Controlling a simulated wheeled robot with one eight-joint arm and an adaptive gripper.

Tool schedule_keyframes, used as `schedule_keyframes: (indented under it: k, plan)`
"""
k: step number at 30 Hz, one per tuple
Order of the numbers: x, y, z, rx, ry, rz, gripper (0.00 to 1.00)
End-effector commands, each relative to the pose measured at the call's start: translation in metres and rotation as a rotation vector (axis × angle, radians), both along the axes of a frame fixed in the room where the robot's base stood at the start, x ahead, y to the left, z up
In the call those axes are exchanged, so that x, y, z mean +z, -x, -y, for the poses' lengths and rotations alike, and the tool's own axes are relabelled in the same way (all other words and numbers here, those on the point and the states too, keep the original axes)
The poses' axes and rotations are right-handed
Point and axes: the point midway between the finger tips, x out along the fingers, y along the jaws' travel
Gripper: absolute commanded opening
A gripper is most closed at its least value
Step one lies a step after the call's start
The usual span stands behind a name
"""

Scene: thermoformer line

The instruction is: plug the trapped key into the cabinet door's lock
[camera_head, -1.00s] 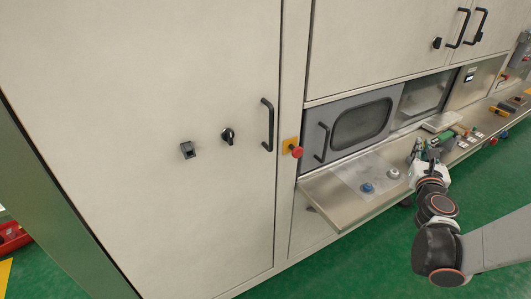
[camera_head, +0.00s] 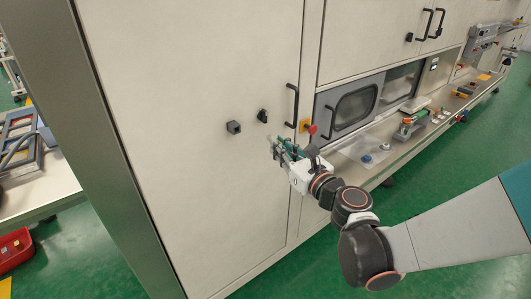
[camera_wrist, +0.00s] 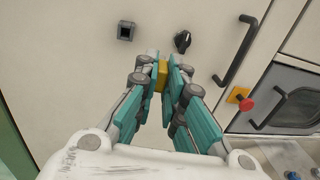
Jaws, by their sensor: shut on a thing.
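My gripper (camera_head: 275,148) is in front of the large cream cabinet door (camera_head: 190,70), below and to the right of the lock. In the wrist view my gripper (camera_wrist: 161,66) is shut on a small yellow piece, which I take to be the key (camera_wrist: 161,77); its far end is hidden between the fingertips. A dark square socket (camera_head: 233,127), which looks like the lock, is on the door; it also shows in the wrist view (camera_wrist: 126,31), up and left of the fingertips. A gap between key and door cannot be judged exactly.
A black rotary knob (camera_head: 262,115) is right of the socket. The door's black handle (camera_head: 292,106) and a red button on a yellow plate (camera_head: 311,129) are farther right. A steel shelf (camera_head: 375,178) with blue and white parts lies right of my gripper.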

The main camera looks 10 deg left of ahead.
Motion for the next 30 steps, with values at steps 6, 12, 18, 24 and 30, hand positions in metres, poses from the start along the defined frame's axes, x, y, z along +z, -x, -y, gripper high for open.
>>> schedule_keyframes:
  k: [6,12,18,24,30]
  plan:
    - [0.005,0.03,-0.031,0.103,0.0,0.0,0.0]
    - [0.005,0.033,-0.034,0.114,0.0,0.0,0.0]
    - [0.005,0.033,-0.034,0.112,0.0,0.0,0.0]
    - [0.005,0.032,-0.035,0.113,0.0,0.0,0.0]
    - [0.005,0.024,-0.044,0.112,0.0,0.0,0.0]
